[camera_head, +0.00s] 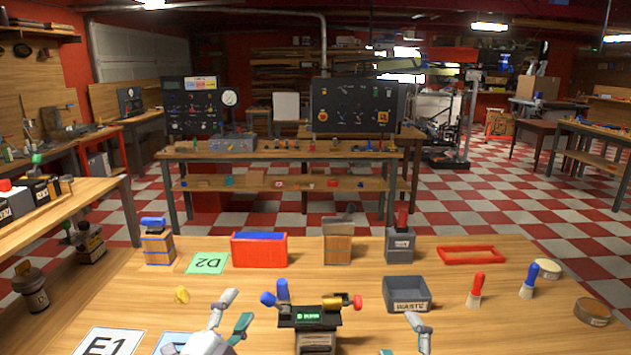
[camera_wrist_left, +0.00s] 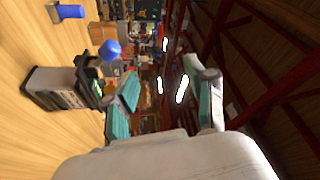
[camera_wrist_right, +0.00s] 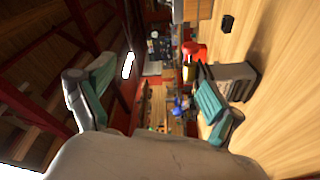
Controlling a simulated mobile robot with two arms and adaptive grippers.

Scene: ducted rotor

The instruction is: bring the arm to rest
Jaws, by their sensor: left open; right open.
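My left gripper (camera_head: 235,311) is open at the front of the table, left of the dark device with a green display (camera_head: 308,317). In the left wrist view its two teal-padded fingers (camera_wrist_left: 165,95) are spread with nothing between them. My right gripper (camera_head: 402,335) is open at the front edge, right of the device and only partly in view. In the right wrist view its fingers (camera_wrist_right: 150,95) are also spread and empty. The device has blue ends on its left and a red end on its right. Neither gripper visibly touches it.
A grey WASTE bin (camera_head: 407,293) stands right of the device. Behind are a red bin (camera_head: 259,251), a wooden block holder (camera_head: 338,246) and a red frame (camera_head: 471,254). Red (camera_head: 476,290) and blue (camera_head: 529,281) handled tools stand at right.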

